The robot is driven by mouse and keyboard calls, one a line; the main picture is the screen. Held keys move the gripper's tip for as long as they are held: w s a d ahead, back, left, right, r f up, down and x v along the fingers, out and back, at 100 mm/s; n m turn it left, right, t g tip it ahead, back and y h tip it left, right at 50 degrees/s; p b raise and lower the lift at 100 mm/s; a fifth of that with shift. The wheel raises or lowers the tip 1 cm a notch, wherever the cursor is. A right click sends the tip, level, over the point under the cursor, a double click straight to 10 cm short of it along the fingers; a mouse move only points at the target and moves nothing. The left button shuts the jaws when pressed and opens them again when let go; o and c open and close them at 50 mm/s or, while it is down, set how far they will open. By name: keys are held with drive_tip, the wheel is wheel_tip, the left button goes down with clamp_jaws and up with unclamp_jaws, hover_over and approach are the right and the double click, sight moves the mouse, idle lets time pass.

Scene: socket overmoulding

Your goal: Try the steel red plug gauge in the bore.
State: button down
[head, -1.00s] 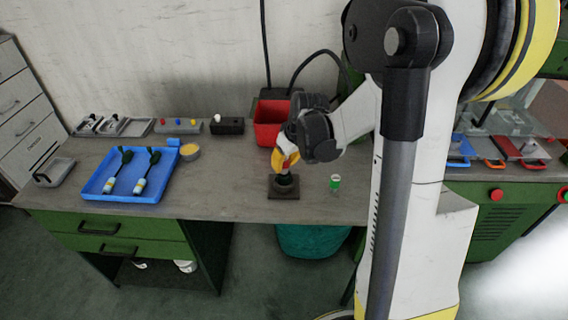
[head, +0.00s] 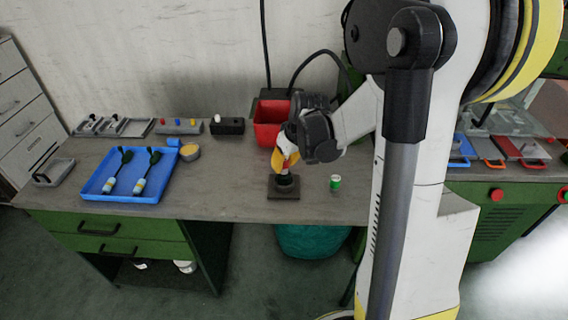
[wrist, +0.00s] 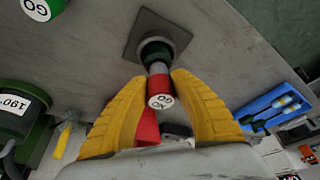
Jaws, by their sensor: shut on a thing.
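My gripper (wrist: 160,103) has its yellow fingers shut on the red plug gauge (wrist: 160,84), whose white end label faces the wrist camera. In the head view my gripper (head: 286,160) is over the dark round socket (head: 285,181) on its square plate (head: 283,195). In the wrist view the gauge's grey steel part (wrist: 158,68) points at the dark green socket (wrist: 155,50) and meets its mouth. I cannot tell how deep it sits in the bore, which is hidden by the gauge.
A green GO gauge (head: 335,182) stands right of the plate. A red bin (head: 268,128) stands behind my gripper. The bench between tray and plate is clear.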

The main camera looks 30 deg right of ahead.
drive_tip(key=shift+f+b, duration=0.3)
drive_tip(key=shift+f, duration=0.05)
idle(1.1)
drive_tip(key=shift+r+p, duration=0.3)
drive_tip(key=shift+r, duration=0.15)
drive_tip(key=shift+f+b, duration=0.6)
idle(1.6)
drive_tip(key=shift+r, duration=0.25)
idle(0.5)
drive_tip(key=shift+r+p, duration=0.3)
drive_tip(key=shift+p, duration=0.1)
drive_tip(key=shift+r+p, duration=1.95)
drive_tip(key=shift+r, duration=0.6)
